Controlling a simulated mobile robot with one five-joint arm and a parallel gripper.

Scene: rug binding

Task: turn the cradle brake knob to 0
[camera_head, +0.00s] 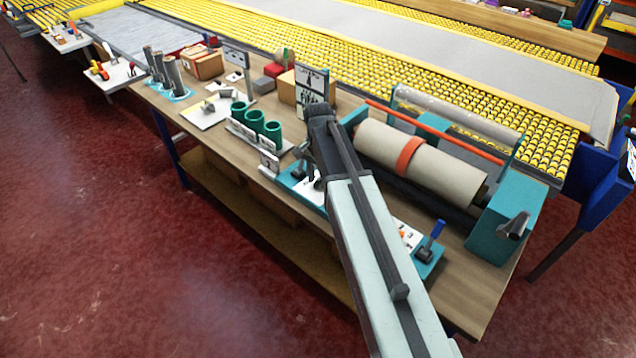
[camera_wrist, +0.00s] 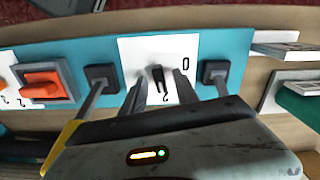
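A small black knob (camera_wrist: 158,75) stands on a white plate (camera_wrist: 133,50) on the teal panel (camera_wrist: 75,52) in the wrist view. The plate shows a 0 to the right of the knob and a 2 below it; other marks are hidden by my gripper. My gripper (camera_wrist: 161,84) is open, its two dark fingers apart, one on each side of the knob's lower part. I cannot tell whether either finger touches it. In the head view my arm covers most of this panel, and the knob cannot be made out.
Two levers with black square bases, left (camera_wrist: 102,76) and right (camera_wrist: 215,71), flank the white plate close to my fingers. An orange switch (camera_wrist: 40,85) sits further left. In the head view, a cream roll (camera_head: 440,172) lies in the teal cradle, and green cups (camera_head: 255,121) stand left of my arm.

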